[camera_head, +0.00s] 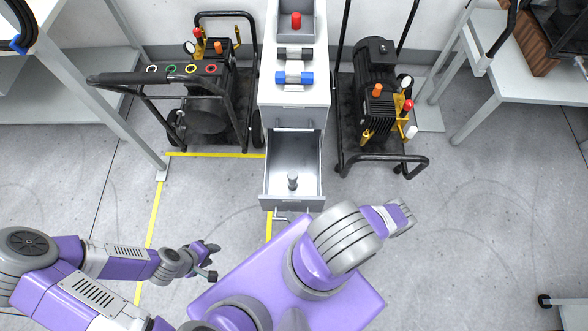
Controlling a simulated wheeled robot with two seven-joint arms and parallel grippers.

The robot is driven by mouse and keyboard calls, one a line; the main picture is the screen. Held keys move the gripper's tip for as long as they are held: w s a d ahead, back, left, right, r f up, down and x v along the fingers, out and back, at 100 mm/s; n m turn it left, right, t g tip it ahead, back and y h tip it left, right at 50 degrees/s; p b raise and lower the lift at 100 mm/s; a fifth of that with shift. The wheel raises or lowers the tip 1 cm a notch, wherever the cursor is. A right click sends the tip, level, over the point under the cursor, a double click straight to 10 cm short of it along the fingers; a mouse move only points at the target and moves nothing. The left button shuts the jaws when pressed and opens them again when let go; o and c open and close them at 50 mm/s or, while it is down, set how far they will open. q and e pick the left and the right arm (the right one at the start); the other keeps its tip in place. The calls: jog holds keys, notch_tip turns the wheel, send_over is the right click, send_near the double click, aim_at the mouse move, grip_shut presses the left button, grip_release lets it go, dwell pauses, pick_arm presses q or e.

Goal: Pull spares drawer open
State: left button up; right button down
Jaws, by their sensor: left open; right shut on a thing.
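A white drawer cabinet (295,95) stands at the top centre. Its drawer (263,180) is pulled out toward me, and its grey interior is open to view. A small metal cylindrical part (292,181) stands inside. Part of a grey handle (281,217) shows at the drawer front, beside my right arm. That arm covers the area just below and right of the drawer front. My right gripper is hidden, so its contact with the handle cannot be seen. My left gripper (211,261) is open and empty, above the floor, below and left of the drawer.
On the cabinet top are a red part (296,20) in a grey tray, a dark part (294,53) and a blue-ended part (294,78). Wheeled pump carts stand close on the left (206,110) and right (376,100). Yellow tape (153,225) marks the floor. The right floor is mostly clear.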

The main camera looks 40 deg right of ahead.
jog(key=shift+s, duration=0.15)
jog(key=c, duration=1.1)
grip_release()
jog(key=shift+a, duration=0.1)
jog(key=shift+s, duration=0.1)
jog(key=s, duration=0.7)
jog(key=shift+s+d, duration=0.2)
jog(key=shift+d, duration=0.1)
